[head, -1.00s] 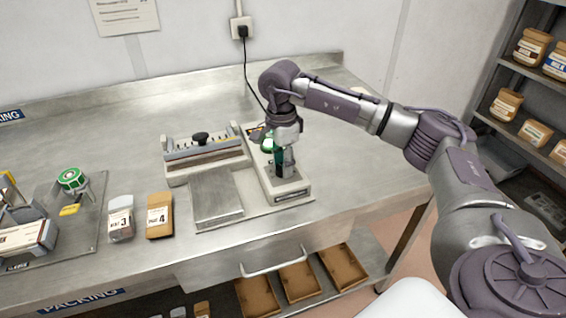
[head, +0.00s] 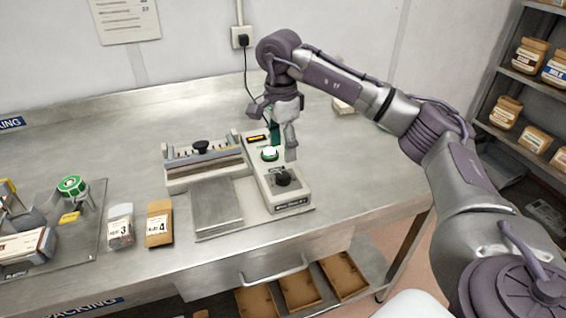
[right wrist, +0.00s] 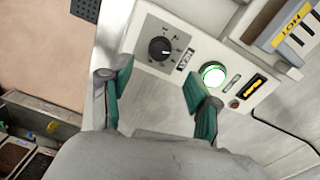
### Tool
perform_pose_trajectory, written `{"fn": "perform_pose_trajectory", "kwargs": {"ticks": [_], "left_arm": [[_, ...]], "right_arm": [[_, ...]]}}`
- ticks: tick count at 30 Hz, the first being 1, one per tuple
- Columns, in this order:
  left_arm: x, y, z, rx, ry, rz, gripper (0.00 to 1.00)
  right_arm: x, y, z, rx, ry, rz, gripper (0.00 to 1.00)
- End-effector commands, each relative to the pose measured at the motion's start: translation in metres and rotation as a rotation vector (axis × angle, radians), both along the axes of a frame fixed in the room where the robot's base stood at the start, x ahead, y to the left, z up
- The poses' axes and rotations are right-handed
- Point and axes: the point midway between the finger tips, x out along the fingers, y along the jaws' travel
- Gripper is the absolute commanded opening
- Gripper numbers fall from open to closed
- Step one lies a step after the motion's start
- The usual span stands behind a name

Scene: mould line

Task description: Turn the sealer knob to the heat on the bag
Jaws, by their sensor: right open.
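The sealer (head: 268,198) stands on the steel bench, with a black knob (head: 283,178) on the front of its control box. Bag 3 (head: 120,227) and bag 4 (head: 159,223) stand left of the sealer. My left gripper is not in view.
A sealing bar with a black handle (head: 201,147) lies left of the control box, behind a flat steel plate (head: 216,206). A tray with a green-topped item (head: 71,186) is at the far left. A cable runs to the wall socket.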

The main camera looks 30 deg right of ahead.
Motion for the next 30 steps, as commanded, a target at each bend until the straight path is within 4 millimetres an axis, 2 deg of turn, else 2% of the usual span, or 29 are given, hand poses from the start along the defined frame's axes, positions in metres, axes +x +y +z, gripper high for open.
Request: {"fn": "perform_pose_trajectory", "kwargs": {"ticks": [3,9,30], "left_arm": [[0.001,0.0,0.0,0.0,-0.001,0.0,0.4],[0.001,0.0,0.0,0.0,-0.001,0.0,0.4],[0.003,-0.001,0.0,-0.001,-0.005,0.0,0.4]], "right_arm": [[0.002,0.0,0.023,0.001,-0.003,0.0,0.61],[0.002,0.0,0.042,0.0,0.0,0.0,0.61],[0.002,0.0,0.044,0.0,0.0,0.0,0.61]]}}
